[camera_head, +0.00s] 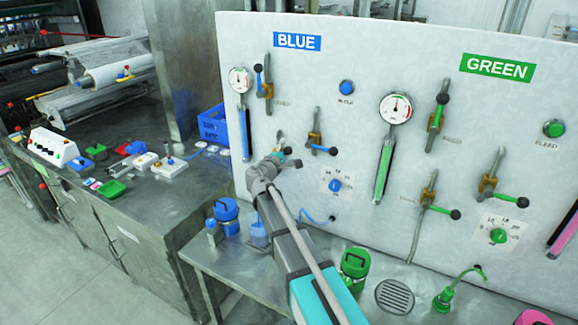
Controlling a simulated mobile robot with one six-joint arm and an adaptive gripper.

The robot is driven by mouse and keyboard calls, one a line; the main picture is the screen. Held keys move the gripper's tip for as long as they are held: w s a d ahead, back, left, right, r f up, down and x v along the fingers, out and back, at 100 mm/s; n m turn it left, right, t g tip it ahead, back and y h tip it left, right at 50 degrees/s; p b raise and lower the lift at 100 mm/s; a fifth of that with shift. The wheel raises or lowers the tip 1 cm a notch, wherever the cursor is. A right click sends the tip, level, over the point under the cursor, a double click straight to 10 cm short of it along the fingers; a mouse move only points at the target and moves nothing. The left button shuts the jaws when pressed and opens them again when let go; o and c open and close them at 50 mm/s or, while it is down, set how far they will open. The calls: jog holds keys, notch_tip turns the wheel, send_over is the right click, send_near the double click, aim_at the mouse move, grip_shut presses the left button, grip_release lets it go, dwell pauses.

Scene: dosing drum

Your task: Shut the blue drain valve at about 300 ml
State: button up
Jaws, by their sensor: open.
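My gripper (279,155) is at the panel in the lower part of the blue section, beside a small valve fitting. Its jaws are small in view and look open. A dark knob (297,163) shows just right of it; it looks like the end of the blue drain valve's lever, the rest hidden behind my gripper and arm. The blue sight tube (246,135) hangs below a round gauge (238,80); its level is too small to read. The BLUE label (297,42) is above.
A blue-lidded container (226,216) and a blue beaker (258,235) stand on the bench below, partly behind my arm. A green container (354,265) and a round drain grate (394,297) are to the right. The green section's valves (436,118) project from the panel.

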jog(key=shift+f, duration=0.1)
jog(key=shift+s+d+f+b, duration=0.1)
jog(key=shift+d+f+b, duration=0.05)
jog(key=shift+f+b, duration=0.35)
jog(key=shift+d, duration=0.1)
dwell(0.3)
jog(key=shift+s+d+f+b, duration=0.25)
jog(key=shift+f+b, duration=0.15)
jog(key=shift+b, duration=0.1)
jog(key=shift+s+d+f+b, duration=0.15)
jog(key=shift+d+f+b, duration=0.05)
jog(key=shift+f+b, duration=0.3)
dwell(0.4)
